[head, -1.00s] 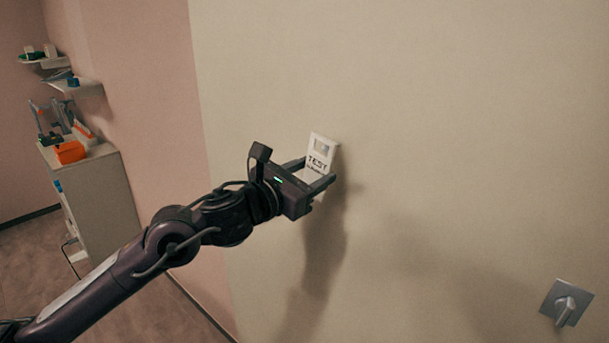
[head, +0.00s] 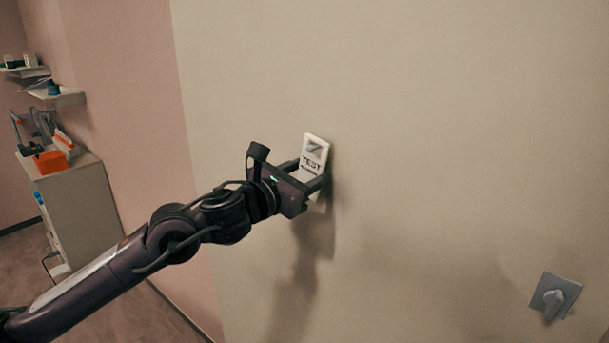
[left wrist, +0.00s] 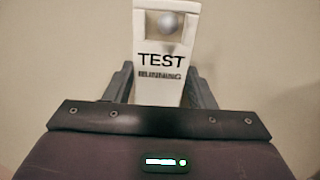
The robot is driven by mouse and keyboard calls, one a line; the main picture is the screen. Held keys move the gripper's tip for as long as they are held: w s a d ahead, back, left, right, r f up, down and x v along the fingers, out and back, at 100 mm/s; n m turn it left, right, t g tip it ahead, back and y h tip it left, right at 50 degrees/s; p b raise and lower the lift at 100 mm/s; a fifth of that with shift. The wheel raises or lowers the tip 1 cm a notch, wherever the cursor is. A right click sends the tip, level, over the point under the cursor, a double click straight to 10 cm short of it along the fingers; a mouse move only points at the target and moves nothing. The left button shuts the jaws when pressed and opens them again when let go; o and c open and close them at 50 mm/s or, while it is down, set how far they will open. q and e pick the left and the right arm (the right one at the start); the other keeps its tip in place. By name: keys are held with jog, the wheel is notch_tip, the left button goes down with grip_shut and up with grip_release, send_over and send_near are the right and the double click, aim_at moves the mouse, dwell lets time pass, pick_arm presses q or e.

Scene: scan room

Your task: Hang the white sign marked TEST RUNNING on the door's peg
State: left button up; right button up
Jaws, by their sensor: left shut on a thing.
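The white sign (head: 324,151) has a square opening in its upper part and dark lettering below. In the left wrist view, TEST and a partly blurred RUNNING can be read on the sign (left wrist: 160,95). My left gripper (head: 310,175) is shut on the sign's lower part and holds it upright, slightly tilted, close to the beige door (head: 430,120). The grey rounded peg (left wrist: 168,22) shows within the sign's opening; it also shows there in the head view (head: 314,147). I cannot tell whether its tip passes through. My right gripper is not in view.
A grey door handle (head: 554,297) is at lower right, well away from the sign. At left, a cabinet (head: 80,205) bears an orange box (head: 50,162) and other items, with shelves (head: 58,97) above. The door around the sign is clear.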

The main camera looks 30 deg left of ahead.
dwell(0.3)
pick_arm(q)
jog(key=o, duration=1)
jog(key=shift+s, duration=0.1)
